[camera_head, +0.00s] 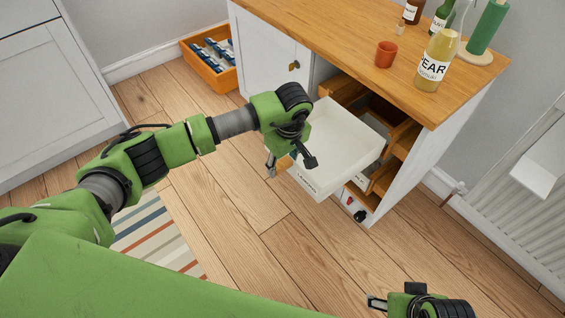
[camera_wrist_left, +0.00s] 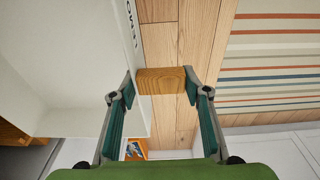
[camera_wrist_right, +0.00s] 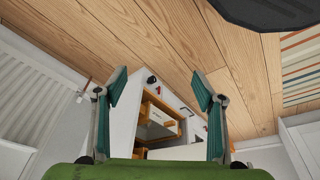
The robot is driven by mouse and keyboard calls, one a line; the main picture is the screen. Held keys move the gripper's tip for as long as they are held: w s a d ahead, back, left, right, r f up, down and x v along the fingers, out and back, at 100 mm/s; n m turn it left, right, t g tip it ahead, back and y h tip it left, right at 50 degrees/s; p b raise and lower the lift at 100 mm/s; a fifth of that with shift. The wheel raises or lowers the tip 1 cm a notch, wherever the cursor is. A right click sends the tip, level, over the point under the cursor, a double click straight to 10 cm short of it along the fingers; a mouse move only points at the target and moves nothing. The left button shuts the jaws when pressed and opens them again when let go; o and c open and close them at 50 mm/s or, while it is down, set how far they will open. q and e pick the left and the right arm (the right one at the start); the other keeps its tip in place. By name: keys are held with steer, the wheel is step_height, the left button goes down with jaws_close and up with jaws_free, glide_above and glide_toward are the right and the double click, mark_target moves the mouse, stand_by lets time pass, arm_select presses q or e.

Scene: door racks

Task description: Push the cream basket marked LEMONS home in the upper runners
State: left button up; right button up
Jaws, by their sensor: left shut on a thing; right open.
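The cream basket (camera_head: 338,140) juts out of the open front of the white cabinet (camera_head: 412,178), and its inside looks empty. Dark lettering, partly readable as LEMONS, marks its outer face; part of it shows in the left wrist view on the basket (camera_wrist_left: 75,60). The wooden upper runners (camera_head: 343,91) show beside and behind it; I cannot tell how far it sits in them. My left gripper (camera_wrist_left: 160,82) is shut on a wooden piece (camera_wrist_left: 160,76) beside the lettered face, apparently its handle. My right gripper (camera_head: 381,295) is open and empty, away from the cabinet.
On the wooden top stand a pear bottle (camera_head: 437,62), an orange cup (camera_head: 386,54) and a green roll (camera_head: 488,27). An orange crate (camera_head: 209,68) stands on the floor left of the cabinet. A radiator (camera_head: 525,200) is at right. The floor in front is clear, with a striped rug (camera_head: 155,235).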

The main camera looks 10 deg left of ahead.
steer(key=shift+r, duration=0.35)
steer(key=shift+s+f, duration=0.1)
steer(key=shift+s, duration=0.05)
steer(key=shift+b+v, duration=0.35)
steer(key=shift+v, duration=0.9)
steer(key=shift+f+b, duration=1)
steer(key=shift+f, duration=0.05)
stand_by(2.7)
steer(key=shift+w, duration=0.25)
stand_by(1.0)
steer(key=shift+w+a+r+t, duration=0.15)
steer(key=shift+w+t, duration=0.25)
steer(key=shift+w, duration=0.25)
